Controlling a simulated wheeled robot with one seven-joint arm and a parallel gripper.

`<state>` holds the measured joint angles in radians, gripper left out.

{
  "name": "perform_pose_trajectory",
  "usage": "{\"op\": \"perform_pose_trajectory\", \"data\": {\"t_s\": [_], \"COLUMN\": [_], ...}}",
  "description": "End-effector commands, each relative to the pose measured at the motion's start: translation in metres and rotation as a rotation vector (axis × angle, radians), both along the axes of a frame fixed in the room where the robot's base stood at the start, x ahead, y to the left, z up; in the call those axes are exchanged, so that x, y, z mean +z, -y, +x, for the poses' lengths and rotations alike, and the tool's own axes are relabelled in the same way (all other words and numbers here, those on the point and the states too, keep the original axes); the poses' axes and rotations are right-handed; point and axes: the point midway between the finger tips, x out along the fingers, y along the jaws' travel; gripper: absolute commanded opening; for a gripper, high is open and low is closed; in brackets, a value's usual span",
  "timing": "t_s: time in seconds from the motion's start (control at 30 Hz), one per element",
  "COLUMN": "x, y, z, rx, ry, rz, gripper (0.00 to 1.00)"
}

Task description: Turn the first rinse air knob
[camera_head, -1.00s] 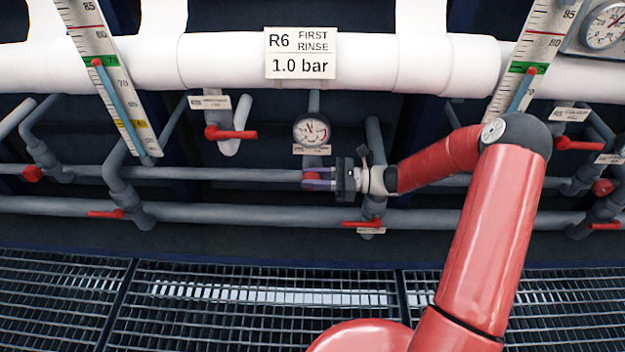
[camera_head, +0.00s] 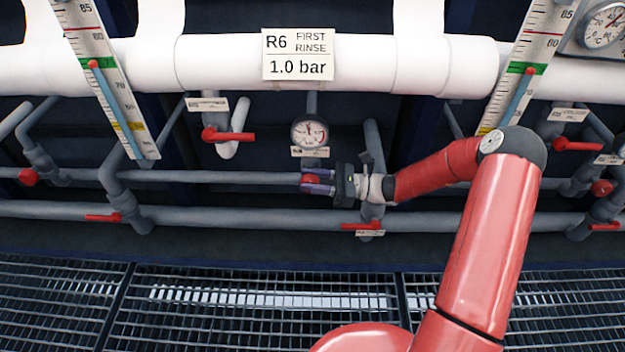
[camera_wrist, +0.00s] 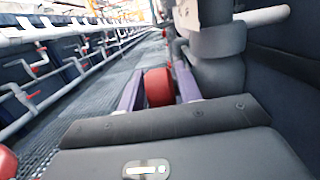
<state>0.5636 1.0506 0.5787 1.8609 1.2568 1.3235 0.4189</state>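The first rinse air knob (camera_head: 311,180) is small, round and red, on the grey pipework below the round pressure gauge (camera_head: 309,131). My gripper (camera_head: 318,181) reaches it from the right, with one purple finger above and one below. In the wrist view, the red knob (camera_wrist: 159,87) sits between the two fingers, which appear to press on its sides. The white sign (camera_head: 298,54) above reads "R6 FIRST RINSE 1.0 bar". The gauge's needle is too small to read exactly.
Red lever handles stand on the pipes at left (camera_head: 232,136) and just below my gripper (camera_head: 361,226). A grey vertical pipe (camera_head: 374,140) rises behind my wrist. A white pipe (camera_head: 225,62) runs across above. Grating (camera_head: 250,300) lies below.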

Motion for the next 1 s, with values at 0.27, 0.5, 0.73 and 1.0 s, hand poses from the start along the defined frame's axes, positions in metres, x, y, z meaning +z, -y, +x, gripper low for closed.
{"op": "perform_pose_trajectory", "data": {"t_s": [0.27,0.5,0.73,1.0], "x": [-0.002,-0.008,-0.012,-0.012], "y": [0.011,0.051,0.075,0.078], "z": [0.0,-0.001,-0.002,-0.003], "rx": [-0.003,-0.003,-0.002,-0.001], "ry": [0.001,0.0,0.0,-0.001], "rz": [0.0,0.0,0.0,0.0], "gripper": [0.35,0.35,0.35,0.35]}}
